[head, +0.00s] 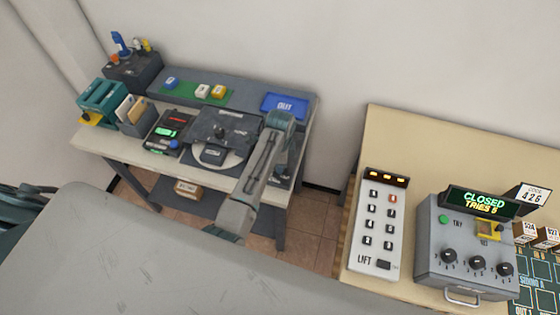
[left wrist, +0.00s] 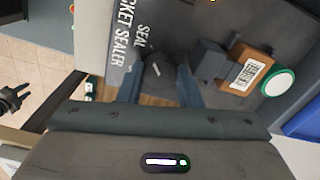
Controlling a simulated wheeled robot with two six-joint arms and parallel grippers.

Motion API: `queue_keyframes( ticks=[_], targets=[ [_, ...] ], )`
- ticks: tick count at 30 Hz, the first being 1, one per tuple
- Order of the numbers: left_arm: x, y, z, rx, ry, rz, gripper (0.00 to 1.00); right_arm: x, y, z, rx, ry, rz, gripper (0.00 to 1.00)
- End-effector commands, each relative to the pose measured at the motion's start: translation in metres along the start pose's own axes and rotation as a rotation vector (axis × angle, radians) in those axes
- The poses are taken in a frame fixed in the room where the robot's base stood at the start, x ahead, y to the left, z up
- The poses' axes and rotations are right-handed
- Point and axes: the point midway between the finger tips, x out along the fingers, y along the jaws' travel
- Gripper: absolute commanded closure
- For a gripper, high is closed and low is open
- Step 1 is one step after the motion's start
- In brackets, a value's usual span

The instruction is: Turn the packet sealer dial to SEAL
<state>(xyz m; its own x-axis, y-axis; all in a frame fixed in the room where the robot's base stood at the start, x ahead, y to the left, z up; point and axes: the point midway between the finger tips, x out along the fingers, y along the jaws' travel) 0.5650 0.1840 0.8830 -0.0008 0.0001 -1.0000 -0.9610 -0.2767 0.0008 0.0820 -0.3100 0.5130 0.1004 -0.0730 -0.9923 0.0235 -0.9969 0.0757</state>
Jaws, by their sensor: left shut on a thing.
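The dark packet sealer (head: 284,178) stands at the right end of the left table, partly covered by my left arm in the head view. In the left wrist view the packet sealer (left wrist: 120,50) shows its white lettering, with SEAL printed beside the dial. The dark round dial (left wrist: 158,74) carries a pale mark; I cannot tell for sure which label it points at. My left gripper (left wrist: 160,85) is shut on the dial, with a blue-grey finger on either side. In the head view my left gripper (head: 281,158) is mostly hidden. A dark claw-like part at the left wrist view's edge may be my right gripper (left wrist: 12,97).
A box with a barcode label (left wrist: 248,70) and a green-rimmed white disc (left wrist: 279,83) lie near the dial. A blue OUT tray (head: 284,104) stands behind. A grey dial box (head: 468,245) and LIFT panel (head: 378,222) are on the right table. Floor separates the tables.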

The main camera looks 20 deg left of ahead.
Motion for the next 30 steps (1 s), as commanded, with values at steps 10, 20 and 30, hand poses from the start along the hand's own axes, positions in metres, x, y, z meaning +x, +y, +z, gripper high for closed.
queue_keyframes(
  ticks=[10, 20, 30],
  targets=[
    [-0.0019, -0.0016, -0.0009, 0.022, 0.003, -0.005, 0.91, -0.0002, 0.0000, 0.0000, 0.000, 0.000, 0.000, 0.64],
    [-0.0018, -0.0016, -0.0007, 0.021, 0.002, -0.005, 0.46, -0.0001, 0.0001, -0.0006, 0.000, 0.001, 0.000, 0.64],
    [-0.0029, -0.0034, -0.0004, 0.020, 0.002, -0.010, 0.46, -0.0002, 0.0002, 0.0004, 0.000, 0.000, 0.000, 0.64]
  ],
)
